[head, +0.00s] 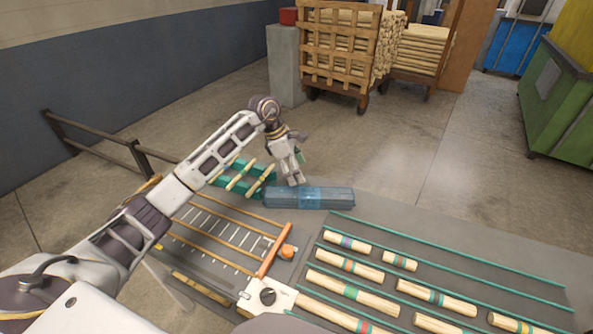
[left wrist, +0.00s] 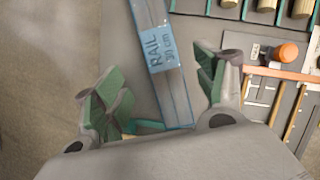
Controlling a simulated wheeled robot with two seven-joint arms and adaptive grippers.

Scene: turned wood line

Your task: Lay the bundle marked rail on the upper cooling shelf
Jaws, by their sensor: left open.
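The bundle marked rail is a long, translucent blue-wrapped package (head: 330,197) lying on the grey bench near its back edge. In the left wrist view its label (left wrist: 157,48) reads "RAIL 30 cm". My left gripper (head: 297,172) is at the bundle's left part in the head view. In the left wrist view the gripper (left wrist: 160,85) is open, with the bundle between its spread green-padded fingers, nearer the right one. No contact shows. My right gripper is not in view. I cannot identify the upper cooling shelf for certain.
A teal rack with wooden sticks (head: 240,183) stands left of the bundle. A ruled tray with an orange bar (head: 273,250) lies in front. Several banded dowels (head: 347,242) lie in teal-edged lanes at right. A wooden cart (head: 340,50) stands behind on the floor.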

